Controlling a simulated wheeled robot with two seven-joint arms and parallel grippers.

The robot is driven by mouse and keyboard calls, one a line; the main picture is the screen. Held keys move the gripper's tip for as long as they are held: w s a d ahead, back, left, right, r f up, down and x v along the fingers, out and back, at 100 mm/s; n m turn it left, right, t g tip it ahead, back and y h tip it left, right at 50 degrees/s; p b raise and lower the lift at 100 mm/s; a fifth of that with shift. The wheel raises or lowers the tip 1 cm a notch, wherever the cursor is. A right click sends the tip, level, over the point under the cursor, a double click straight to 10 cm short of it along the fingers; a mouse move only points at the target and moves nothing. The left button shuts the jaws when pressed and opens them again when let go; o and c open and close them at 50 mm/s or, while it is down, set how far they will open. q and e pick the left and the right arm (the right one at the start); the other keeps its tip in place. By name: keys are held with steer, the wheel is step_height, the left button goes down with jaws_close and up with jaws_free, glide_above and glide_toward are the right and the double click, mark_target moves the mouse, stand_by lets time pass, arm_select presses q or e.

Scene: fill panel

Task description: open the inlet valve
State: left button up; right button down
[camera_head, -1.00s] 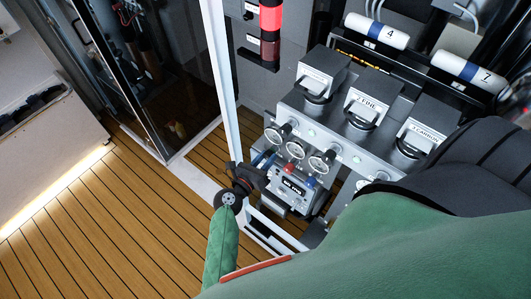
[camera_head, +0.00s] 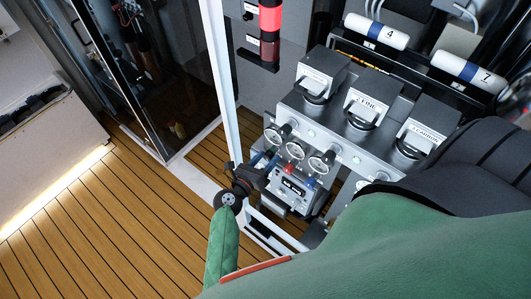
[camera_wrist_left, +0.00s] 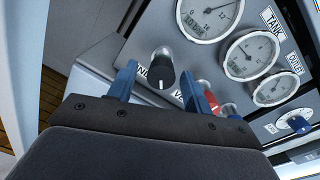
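A black knob (camera_wrist_left: 162,70) with a white mark stands on the grey panel in the left wrist view, beside a partly hidden label that starts with "IN". My left gripper (camera_wrist_left: 158,78) is open, with its two blue fingers on either side of the knob in that view. I cannot tell whether they touch it. In the head view my left gripper (camera_head: 262,160) is at the left edge of the panel unit (camera_head: 292,190), below the gauges, and hides the knob. My right gripper is not in view.
Round gauges (camera_wrist_left: 253,54) sit above the knob, with labels such as TANK and OUTLET. A red handle (camera_wrist_left: 209,97) is just right of the right finger, and a blue knob (camera_wrist_left: 299,124) is farther right. A white post (camera_head: 222,85) rises close behind my left gripper.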

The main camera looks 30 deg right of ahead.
arm_select(q)
steer(key=b+v, duration=0.3)
steer(key=v, duration=0.4)
steer(key=shift+a, duration=0.35)
steer(key=shift+s, duration=0.2)
